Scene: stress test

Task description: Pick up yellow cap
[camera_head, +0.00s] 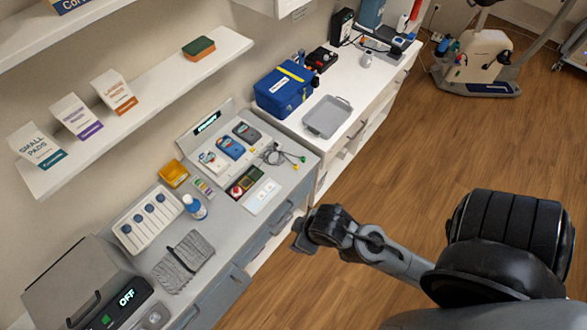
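I cannot make out a thing that is clearly a yellow cap. A small yellow-orange block or container (173,173) stands against the wall at the back of the grey counter. Small coloured tips, one of them yellowish, end the thin cables (275,155) farther along the counter; they are too small to tell. My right arm comes in from the lower right. Its gripper (299,238) is off the counter's front edge, over the floor side, apart from everything on the counter. Its fingers are too small and dark to tell whether open or shut. My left gripper is not in view.
A blue case (285,91) and grey tray (327,116) stand beyond. Wooden floor (420,150) is open at right.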

